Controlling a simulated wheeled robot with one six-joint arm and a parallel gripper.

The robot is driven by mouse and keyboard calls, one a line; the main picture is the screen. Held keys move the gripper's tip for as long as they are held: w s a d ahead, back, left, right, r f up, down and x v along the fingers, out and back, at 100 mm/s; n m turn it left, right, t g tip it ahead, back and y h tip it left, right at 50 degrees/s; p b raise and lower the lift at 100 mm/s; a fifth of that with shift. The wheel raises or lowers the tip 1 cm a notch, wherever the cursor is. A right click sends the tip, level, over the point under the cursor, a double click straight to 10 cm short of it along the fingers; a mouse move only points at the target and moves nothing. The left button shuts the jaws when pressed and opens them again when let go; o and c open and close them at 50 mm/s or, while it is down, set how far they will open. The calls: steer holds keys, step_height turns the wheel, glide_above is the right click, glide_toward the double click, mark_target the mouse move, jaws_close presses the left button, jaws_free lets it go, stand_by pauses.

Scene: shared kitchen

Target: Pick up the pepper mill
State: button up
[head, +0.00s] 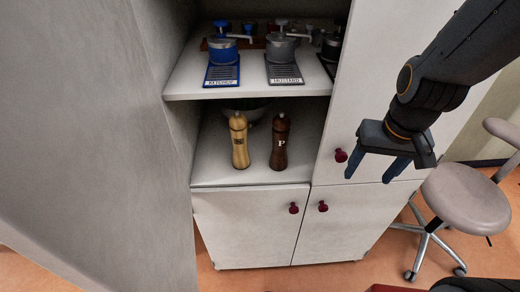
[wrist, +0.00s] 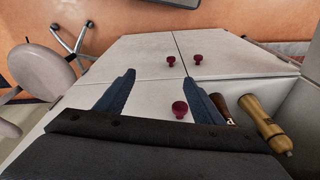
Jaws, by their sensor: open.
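The pepper mill (head: 280,142) is the dark brown one marked P, standing upright on the lower open shelf (head: 220,175) of the cabinet in the head view. A light wooden mill (head: 239,140) stands just left of it, apart from it. My gripper (head: 373,175) is open and empty, to the right of both mills, in front of the cabinet door. In the wrist view, my open gripper (wrist: 160,92) shows over the cabinet front. The dark mill (wrist: 222,109) is partly hidden behind the right finger there, with the light mill (wrist: 265,124) to its right.
A grey stool (head: 465,198) stands on the right. Red door knobs (head: 340,156) stick out from the cabinet.

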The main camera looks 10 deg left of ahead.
mark_target(282, 132)
steer(key=w+a+f+n+t+y+p, duration=0.1)
steer(key=a+f+t+p, duration=0.1)
steer(key=a, duration=0.8)
steer(key=w+a+f+n+t+p, duration=0.1)
steer(key=a+f+n+t, duration=0.1)
steer(key=a, duration=0.7)
steer(key=w+b, duration=0.1)
steer(key=w, duration=0.2)
steer(key=w+a+b, duration=0.1)
steer(key=w, duration=0.2)
steer(key=w+a+b, duration=0.1)
steer(key=w, duration=0.2)
steer(key=shift+w+a+r, duration=0.2)
steer(key=shift+w+r, duration=0.05)
steer(key=w, duration=0.2)
steer(key=shift+w+a, duration=0.3)
steer(key=shift+b+x, duration=0.85)
steer(key=shift+x, duration=0.25)
steer(key=shift+w+f+b, duration=0.15)
steer(key=shift+f+b, duration=0.3)
steer(key=shift+c, duration=0.5)
steer(key=shift+r, duration=0.1)
jaws_close()
